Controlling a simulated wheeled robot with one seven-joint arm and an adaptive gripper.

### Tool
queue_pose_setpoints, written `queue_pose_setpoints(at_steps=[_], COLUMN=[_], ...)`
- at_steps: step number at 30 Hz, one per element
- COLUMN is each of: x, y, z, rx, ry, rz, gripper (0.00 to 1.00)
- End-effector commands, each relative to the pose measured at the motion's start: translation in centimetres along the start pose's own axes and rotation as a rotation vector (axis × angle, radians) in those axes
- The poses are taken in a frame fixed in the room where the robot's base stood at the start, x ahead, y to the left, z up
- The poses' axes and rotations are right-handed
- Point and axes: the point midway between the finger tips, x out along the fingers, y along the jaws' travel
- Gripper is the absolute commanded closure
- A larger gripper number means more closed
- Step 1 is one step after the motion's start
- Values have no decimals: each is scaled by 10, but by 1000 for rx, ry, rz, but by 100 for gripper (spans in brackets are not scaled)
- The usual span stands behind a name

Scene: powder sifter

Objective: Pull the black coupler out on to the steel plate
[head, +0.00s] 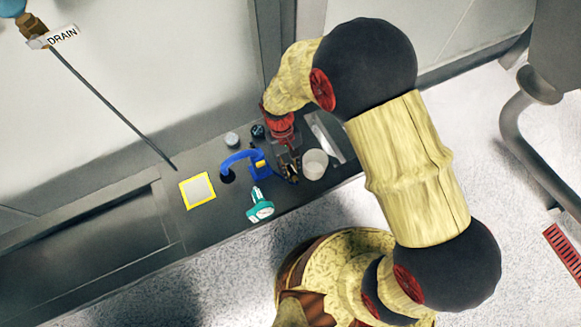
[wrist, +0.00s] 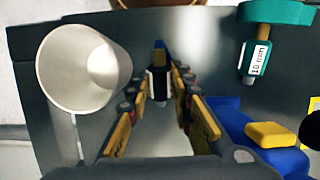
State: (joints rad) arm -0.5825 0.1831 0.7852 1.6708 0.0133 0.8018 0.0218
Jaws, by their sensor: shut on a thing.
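My gripper (head: 289,176) is low over the dark bench, its fingers closed around a small black-and-white piece with a dark blue top. In the wrist view this held piece (wrist: 159,82) sits between the fingertips; I cannot tell whether it is a tool or part of the coupler. A small black round thing (head: 257,131) stands at the back of the bench and may be the black coupler. A grey square plate with a yellow border (head: 197,190) lies at the left; it may be the steel plate.
A white cup (head: 315,163) stands close right of my gripper. It also shows in the wrist view (wrist: 78,68). A blue curved part with a yellow block (head: 240,159) is at the left. A teal-topped tool marked 10 mm (head: 260,208) lies near the front edge.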

Motion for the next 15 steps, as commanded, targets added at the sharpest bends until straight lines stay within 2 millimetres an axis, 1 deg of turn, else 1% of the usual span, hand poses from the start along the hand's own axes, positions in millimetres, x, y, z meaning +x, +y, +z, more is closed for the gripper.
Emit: queue_pose_setpoints(at_steps=[2, 3, 13, 15], x=[0, 0, 0, 0], y=[0, 0, 0, 0], z=[0, 0, 0, 0], rx=[0, 0, 0, 0], ry=[0, 0, 0, 0], rz=[0, 0, 0, 0], gripper=[100, 76, 57, 57])
